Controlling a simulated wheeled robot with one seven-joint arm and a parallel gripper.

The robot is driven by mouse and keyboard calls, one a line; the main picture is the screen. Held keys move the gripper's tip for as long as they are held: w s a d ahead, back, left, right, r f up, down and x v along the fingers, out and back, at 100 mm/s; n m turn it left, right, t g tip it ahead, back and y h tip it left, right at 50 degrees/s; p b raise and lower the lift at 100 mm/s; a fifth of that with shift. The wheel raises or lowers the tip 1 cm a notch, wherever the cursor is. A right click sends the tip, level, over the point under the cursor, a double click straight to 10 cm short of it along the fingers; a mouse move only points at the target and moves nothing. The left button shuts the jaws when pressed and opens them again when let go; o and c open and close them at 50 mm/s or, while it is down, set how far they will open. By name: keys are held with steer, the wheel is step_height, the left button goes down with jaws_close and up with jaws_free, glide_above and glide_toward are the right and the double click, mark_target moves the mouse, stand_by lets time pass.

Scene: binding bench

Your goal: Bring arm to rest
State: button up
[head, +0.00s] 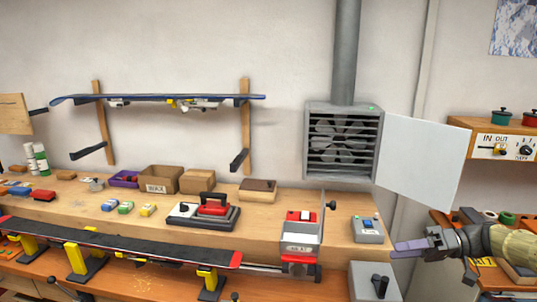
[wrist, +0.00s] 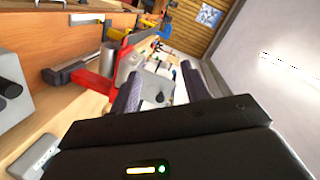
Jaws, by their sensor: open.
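My gripper (head: 397,250) is at the right of the head view, reaching in from the right edge with its fingers pointing left. It is in the air near the right end of the workbench (head: 262,222), just below the open white door. In the wrist view my gripper (wrist: 162,85) shows two dark fingers spread apart. Nothing is between the fingertips. My arm (head: 515,243) has a tan sleeve and runs off the right edge.
A white door panel (head: 422,160) stands open beside the fan box (head: 343,143). A grey box with a switch (head: 368,230) and a grey knobbed box (head: 373,281) are left of my gripper. A ski (head: 110,242) lies on stands along the front. An iron (head: 214,204) sits on the bench.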

steer(key=s+a+f+m+g+h+p, duration=0.1)
steer(key=s+a+f+m+h, duration=0.2)
steer(key=a, duration=0.4)
steer(key=a+f+g+h, duration=0.2)
steer(key=a+f+h, duration=0.2)
steer(key=a+f, duration=0.15)
steer(key=s+a+f+m+t+h+p, duration=0.1)
steer(key=s+a+t+h, duration=0.3)
steer(key=s+h, duration=0.4)
steer(key=s+m+p, duration=0.1)
steer(key=s, duration=0.4)
steer(key=shift+s+a+f+m+h+p, duration=0.2)
steer(key=shift+f+m+h+p, duration=0.1)
steer(key=shift+f+h+p, duration=0.1)
steer(key=shift+w, duration=0.1)
